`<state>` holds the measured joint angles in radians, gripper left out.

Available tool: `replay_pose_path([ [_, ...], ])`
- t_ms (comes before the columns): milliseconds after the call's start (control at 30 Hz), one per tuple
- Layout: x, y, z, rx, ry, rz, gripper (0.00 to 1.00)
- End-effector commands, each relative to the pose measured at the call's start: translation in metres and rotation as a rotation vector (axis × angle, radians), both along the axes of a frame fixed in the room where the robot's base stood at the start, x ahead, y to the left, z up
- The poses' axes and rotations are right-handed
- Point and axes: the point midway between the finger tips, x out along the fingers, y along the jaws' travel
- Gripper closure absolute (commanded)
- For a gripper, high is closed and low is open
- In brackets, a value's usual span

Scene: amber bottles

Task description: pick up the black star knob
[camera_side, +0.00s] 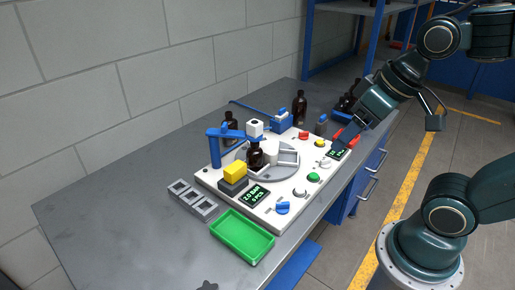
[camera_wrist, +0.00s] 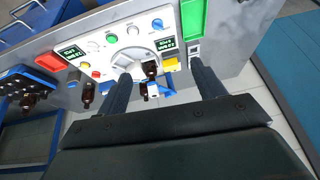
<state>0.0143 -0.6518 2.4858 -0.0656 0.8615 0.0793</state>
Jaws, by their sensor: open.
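The black star knob (camera_side: 208,286) lies on the grey bench at the bottom edge of the side view, just in front of the green tray and partly cut off by the frame. I cannot make it out in the wrist view. My gripper (camera_side: 350,128) is at the far right end of the white panel in the side view, well away from the knob. In the wrist view my gripper (camera_wrist: 163,84) has its two dark fingers wide apart, with nothing held between them.
A green tray (camera_side: 242,238) stands beside the white panel (camera_side: 285,190), which carries buttons, displays and a turntable with an amber bottle (camera_side: 255,158). A blue post and arm (camera_side: 214,148) rise behind it. Grey slotted block (camera_side: 193,200) sits left. The bench's left side is clear.

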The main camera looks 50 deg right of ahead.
Motion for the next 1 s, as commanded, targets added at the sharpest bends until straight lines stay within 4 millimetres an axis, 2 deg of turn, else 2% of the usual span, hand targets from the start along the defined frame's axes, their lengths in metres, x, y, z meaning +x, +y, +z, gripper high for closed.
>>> replay_pose_path([
  [500,0.058,0.039,-0.053,0.246,0.219,-0.127,0.31],
  [1000,0.095,0.079,-0.117,0.535,0.483,-0.331,0.31],
])
